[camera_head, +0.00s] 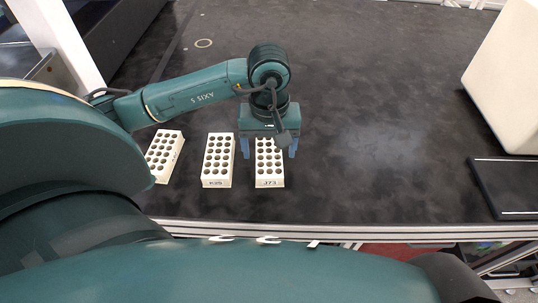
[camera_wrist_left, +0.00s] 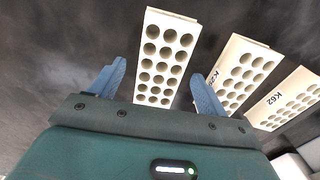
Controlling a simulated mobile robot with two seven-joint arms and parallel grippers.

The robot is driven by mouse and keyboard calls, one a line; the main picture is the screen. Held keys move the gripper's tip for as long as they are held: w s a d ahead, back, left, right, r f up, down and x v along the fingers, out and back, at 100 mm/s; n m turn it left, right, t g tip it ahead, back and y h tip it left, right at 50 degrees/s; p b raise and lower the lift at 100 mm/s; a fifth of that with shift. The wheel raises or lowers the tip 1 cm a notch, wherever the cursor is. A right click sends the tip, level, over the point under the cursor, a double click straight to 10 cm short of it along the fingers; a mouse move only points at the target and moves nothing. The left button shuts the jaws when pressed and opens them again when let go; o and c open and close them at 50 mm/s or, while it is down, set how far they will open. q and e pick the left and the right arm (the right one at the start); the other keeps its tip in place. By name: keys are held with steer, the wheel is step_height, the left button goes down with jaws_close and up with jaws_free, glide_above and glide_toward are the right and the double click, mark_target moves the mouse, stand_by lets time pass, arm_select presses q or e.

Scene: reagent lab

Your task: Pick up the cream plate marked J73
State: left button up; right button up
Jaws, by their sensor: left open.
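The cream plate marked J73 (camera_head: 269,170) is a long block with rows of round holes, lying on the dark bench. It is the rightmost of three similar plates in the head view. My left gripper (camera_head: 269,150) is above it, pointing down, with its blue fingers open on either side of the plate. In the left wrist view this plate (camera_wrist_left: 164,58) shows between the open fingers (camera_wrist_left: 157,72), its label not visible there. I see no clear contact, and cannot tell the exact height of the fingertips. My right gripper is not in view.
A middle cream plate (camera_head: 218,162) stands just left of J73, its label hard to read. A third plate (camera_head: 164,157), marked K62 in the left wrist view (camera_wrist_left: 290,100), is partly behind my arm. The bench (camera_head: 380,150) is clear to the right, up to a black flat panel (camera_head: 508,187).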

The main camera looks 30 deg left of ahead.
arm_select(q)
steer(key=shift+f, duration=0.8)
steer(key=shift+c, duration=0.4)
steer(key=c, duration=1)
steer(key=shift+r, duration=0.1)
